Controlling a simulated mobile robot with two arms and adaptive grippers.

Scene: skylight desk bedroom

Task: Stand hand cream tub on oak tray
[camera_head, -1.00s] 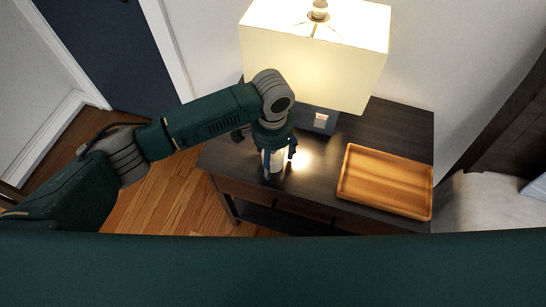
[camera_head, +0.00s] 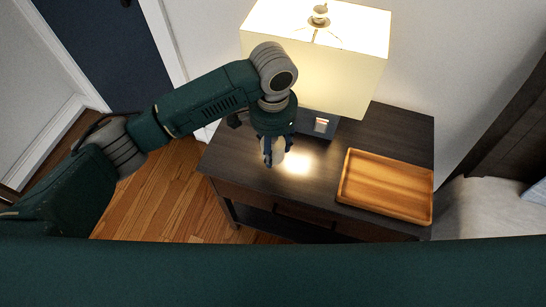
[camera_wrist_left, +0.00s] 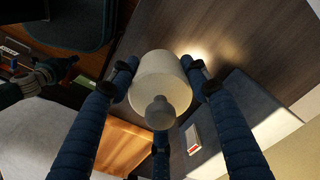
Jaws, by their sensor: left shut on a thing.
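The hand cream tub (camera_wrist_left: 158,78) is a pale, off-white round tub with a smaller knob-like part facing the left wrist camera. In the head view it is mostly hidden by the fingers. My left gripper (camera_head: 272,162) is shut on it, with the blue fingers around its sides. It is at the left part of the dark table, in front of the lamp; the gap to the tabletop is hard to judge. The oak tray (camera_head: 347,192) is a low-rimmed rectangular wooden tray at the table's right front, apart from the gripper. It looks empty.
A lit lamp (camera_head: 325,65) with a large cream shade and grey base stands at the back of the dark table (camera_head: 310,200), close to my left gripper. Bare tabletop lies between gripper and tray. A bed (camera_head: 490,205) is at the right.

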